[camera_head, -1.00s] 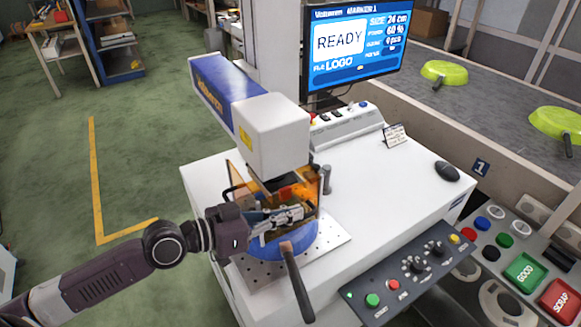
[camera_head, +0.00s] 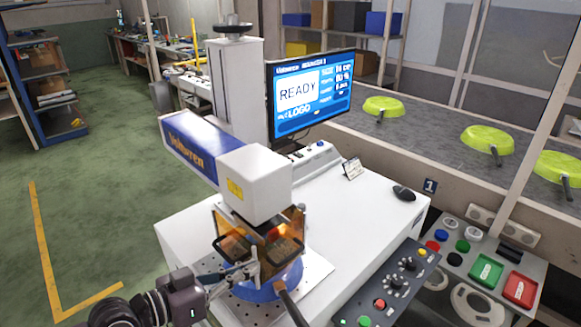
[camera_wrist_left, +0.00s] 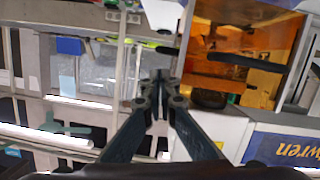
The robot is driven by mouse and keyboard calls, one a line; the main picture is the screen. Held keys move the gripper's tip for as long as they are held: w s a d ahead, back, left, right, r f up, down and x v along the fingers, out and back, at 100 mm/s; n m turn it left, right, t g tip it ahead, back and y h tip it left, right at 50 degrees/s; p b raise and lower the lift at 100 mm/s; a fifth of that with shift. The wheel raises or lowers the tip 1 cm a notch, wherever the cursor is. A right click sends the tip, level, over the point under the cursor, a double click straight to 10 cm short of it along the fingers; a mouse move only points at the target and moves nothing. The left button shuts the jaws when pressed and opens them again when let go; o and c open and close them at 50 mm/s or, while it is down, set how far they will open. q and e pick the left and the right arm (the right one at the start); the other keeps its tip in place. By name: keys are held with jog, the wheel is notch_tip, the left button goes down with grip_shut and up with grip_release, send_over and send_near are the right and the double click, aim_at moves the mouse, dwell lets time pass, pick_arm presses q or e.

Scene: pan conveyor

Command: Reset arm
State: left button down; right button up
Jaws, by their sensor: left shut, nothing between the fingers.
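My left gripper (camera_head: 254,268) comes in from the lower left of the head view. It is shut and empty, in front of the marking machine's orange guard (camera_head: 270,232). In the left wrist view its fingers (camera_wrist_left: 160,82) meet at the middle, with the orange guard (camera_wrist_left: 245,45) beside them on the right. A blue pan (camera_head: 268,291) sits on the perforated plate (camera_head: 317,268) under the marker head (camera_head: 255,183). Its dark handle (camera_head: 292,309) points toward me. The gripper hides part of the pan; I cannot tell if they touch. My right gripper is in neither view.
A screen (camera_head: 312,95) reads READY. A conveyor (camera_head: 425,128) with several green pans runs along the right. A button panel (camera_head: 388,285), a mouse (camera_head: 404,193) and a GOOD/SCRAP console (camera_head: 490,262) are at the right. Green floor is open at left.

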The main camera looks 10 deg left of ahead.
pick_arm(q)
jog(key=s+d+f+g+y, duration=0.1)
jog(key=s+f, duration=0.2)
jog(key=f, duration=0.1)
jog(key=s+d+f+g+y, duration=0.1)
jog(key=s+f, duration=0.2)
jog(key=f, duration=0.1)
jog(key=s+d+f+g+y, duration=0.1)
jog(key=s+f, duration=0.2)
jog(key=f, duration=0.1)
jog(key=shift+s+d+g+y, duration=0.15)
jog(key=shift+d+g+y, duration=0.15)
jog(key=s+a+f+n+g+y, duration=0.2)
jog(key=s+a+f+y, duration=0.15)
jog(key=s, duration=0.35)
jog(key=s+a+f+n+g+y, duration=0.25)
jog(key=s+a+f, duration=0.2)
jog(key=s, duration=0.25)
notch_tip(320, 180, down, 23)
jog(key=g, duration=0.1)
jog(key=s+a+f+m+g, duration=0.1)
jog(key=s+a+f, duration=0.2)
jog(key=s+f, duration=1.5)
jog(key=shift+s+a+f+y, duration=0.15)
jog(key=shift+s+f+y, duration=0.1)
jog(key=shift+f+y, duration=0.1)
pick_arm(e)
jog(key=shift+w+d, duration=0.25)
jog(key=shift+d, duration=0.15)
